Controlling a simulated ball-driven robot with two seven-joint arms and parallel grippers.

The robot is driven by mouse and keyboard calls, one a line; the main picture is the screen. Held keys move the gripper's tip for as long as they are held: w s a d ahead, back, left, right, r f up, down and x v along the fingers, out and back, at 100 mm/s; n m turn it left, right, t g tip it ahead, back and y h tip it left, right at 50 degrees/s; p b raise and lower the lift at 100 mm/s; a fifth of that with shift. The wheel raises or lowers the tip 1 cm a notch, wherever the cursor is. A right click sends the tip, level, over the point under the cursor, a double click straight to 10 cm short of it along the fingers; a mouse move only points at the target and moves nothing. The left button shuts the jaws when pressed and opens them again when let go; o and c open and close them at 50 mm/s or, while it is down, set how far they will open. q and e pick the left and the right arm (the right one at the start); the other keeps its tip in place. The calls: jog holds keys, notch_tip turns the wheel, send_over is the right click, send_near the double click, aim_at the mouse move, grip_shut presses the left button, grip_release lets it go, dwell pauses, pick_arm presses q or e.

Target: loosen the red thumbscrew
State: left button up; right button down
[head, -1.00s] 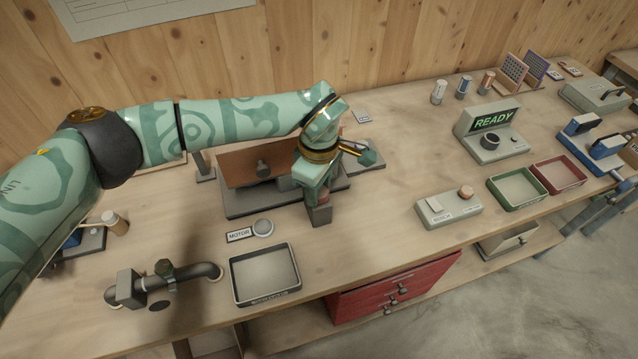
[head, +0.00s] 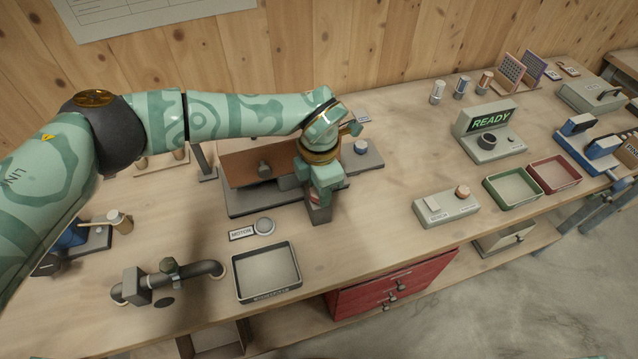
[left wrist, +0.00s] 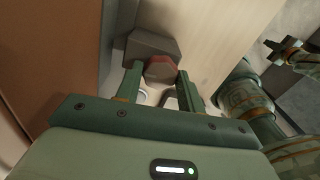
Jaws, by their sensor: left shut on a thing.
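The red thumbscrew (left wrist: 160,68) shows in the left wrist view between the two fingers of my left gripper (left wrist: 158,80), in front of a grey block (left wrist: 150,45). My left gripper is shut on the thumbscrew. In the head view my left gripper (head: 321,195) points down at the block (head: 320,214) at the front right corner of the feed mixer (head: 255,160), and mostly hides the thumbscrew. Part of my right arm shows at the right of the left wrist view, with what looks like its gripper (left wrist: 287,52); its jaws are too unclear to judge.
A switch box (head: 446,207), a READY display box (head: 490,130) and green (head: 513,188) and red (head: 555,174) trays are to the right. The bench between is clear.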

pick_arm(q)
jog(key=n+p, duration=0.1)
jog(key=n, duration=0.5)
jog(key=shift+r+p, duration=0.15)
jog(key=shift+p, duration=0.15)
jog(key=n+p, duration=0.1)
jog(key=n, duration=0.4)
jog(key=shift+w+n+p, duration=0.1)
jog(key=shift+n+p, duration=0.25)
jog(key=shift+n, duration=0.05)
jog(key=o, duration=1)
jog(key=shift+c, duration=0.2)
notch_tip(320, 180, up, 16)
